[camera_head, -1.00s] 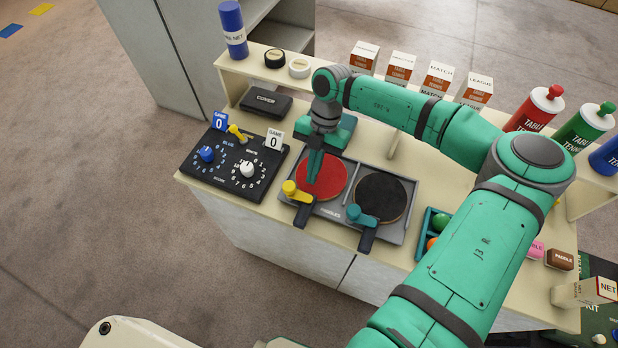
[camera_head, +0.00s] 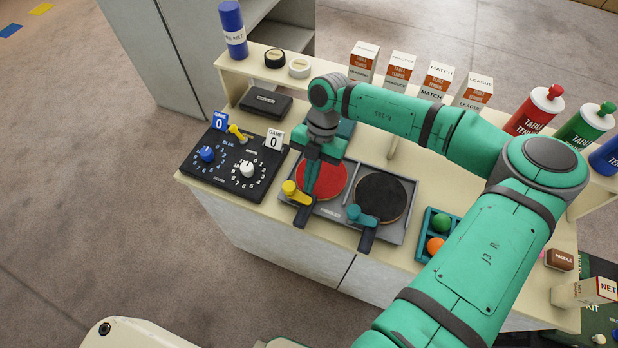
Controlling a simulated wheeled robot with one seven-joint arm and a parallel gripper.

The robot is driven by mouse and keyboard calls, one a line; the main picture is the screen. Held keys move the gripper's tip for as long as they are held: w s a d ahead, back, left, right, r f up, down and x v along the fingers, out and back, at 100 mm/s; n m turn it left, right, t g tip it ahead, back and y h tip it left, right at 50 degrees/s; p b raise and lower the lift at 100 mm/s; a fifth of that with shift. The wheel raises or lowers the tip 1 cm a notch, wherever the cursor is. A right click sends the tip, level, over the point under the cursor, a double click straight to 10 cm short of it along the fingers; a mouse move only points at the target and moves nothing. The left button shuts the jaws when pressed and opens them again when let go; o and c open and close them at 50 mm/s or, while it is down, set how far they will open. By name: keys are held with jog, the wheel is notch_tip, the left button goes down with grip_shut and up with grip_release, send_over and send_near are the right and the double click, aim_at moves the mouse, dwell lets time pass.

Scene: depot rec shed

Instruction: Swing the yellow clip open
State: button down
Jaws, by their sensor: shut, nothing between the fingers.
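The yellow clip (camera_head: 292,190) is a small knob-ended piece at the front left edge of the grey paddle tray (camera_head: 326,212), beside the red paddle (camera_head: 328,182). My gripper (camera_head: 306,198) points down with its fingers shut and empty. Its tips are just right of the yellow clip, over the left edge of the red paddle; I cannot tell if they touch the clip. A teal clip (camera_head: 362,215) sits at the front of the black paddle (camera_head: 381,197). The wrist hides part of the tray's back.
A black scoreboard (camera_head: 225,180) with dials stands left of the tray. A teal ball tray (camera_head: 428,223) is to the right. Boxes (camera_head: 363,62) and bottles (camera_head: 537,108) line the raised back shelf. A black case (camera_head: 266,103) lies behind the scoreboard.

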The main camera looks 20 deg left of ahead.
jog(key=shift+w+a, duration=0.55)
jog(key=shift+w, duration=0.05)
dwell(0.3)
jog(key=shift+w, duration=0.5)
jog(key=w, duration=0.1)
jog(key=w+r, duration=0.1)
jog(key=w, duration=0.2)
jog(key=shift+d+r, duration=0.2)
jog(key=shift+d, duration=0.05)
jog(key=v, duration=1.8)
jog(key=shift+s+r, duration=0.15)
jog(key=shift+r, duration=0.1)
